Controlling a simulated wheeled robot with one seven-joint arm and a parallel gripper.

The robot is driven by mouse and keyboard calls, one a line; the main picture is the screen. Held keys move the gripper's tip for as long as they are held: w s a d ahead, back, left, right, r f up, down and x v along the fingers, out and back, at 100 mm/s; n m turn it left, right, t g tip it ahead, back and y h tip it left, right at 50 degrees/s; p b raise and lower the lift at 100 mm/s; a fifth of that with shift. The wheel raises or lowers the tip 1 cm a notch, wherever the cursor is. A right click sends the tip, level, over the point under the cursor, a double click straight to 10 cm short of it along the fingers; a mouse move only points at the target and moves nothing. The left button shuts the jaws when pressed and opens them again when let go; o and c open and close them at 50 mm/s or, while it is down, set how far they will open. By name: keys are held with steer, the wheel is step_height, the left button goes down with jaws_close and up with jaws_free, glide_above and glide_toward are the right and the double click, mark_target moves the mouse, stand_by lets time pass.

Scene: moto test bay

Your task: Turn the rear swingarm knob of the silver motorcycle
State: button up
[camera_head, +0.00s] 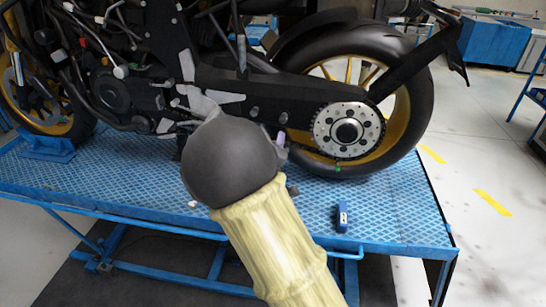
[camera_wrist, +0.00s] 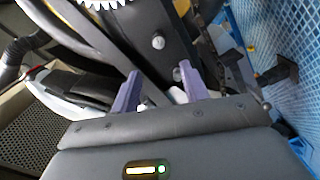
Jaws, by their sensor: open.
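The motorcycle (camera_head: 115,90) stands upright on a blue platform and looks mostly black, with grey parts and yellow wheel rims. Its dark swingarm (camera_head: 270,92) runs back to the rear wheel (camera_head: 408,110). Small round silver knob-like parts (camera_head: 283,118) sit on its lower side; which one is the swingarm knob I cannot tell. In the wrist view, a round silver knob-like part (camera_wrist: 158,43) lies beyond my gripper (camera_wrist: 157,85). The two purple-grey fingers are apart, with a small pale shape between them, unclear. In the head view my forearm and wrist hide most of the gripper.
The blue platform (camera_head: 400,215) has a railed front edge. Blue cabinets (camera_head: 492,42) stand at the back right. The pale floor (camera_head: 450,190) to the right is clear, with yellow marks.

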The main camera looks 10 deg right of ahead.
steer(key=v, duration=0.4)
steer(key=s+d+f+m+g+y+p, duration=0.1)
steer(key=s+d+m+g+y+p, duration=0.1)
steer(key=s+g, duration=0.5)
steer(key=s+d+f+m+g+y+p, duration=0.1)
steer(key=s+d+m+g+y+p, duration=0.2)
steer(key=s, duration=1.3)
steer(key=m+g+p, duration=0.3)
steer(key=m+g, duration=0.1)
steer(key=shift+s+d+g+y, duration=0.3)
steer(key=shift+s+d, duration=0.05)
stand_by(0.7)
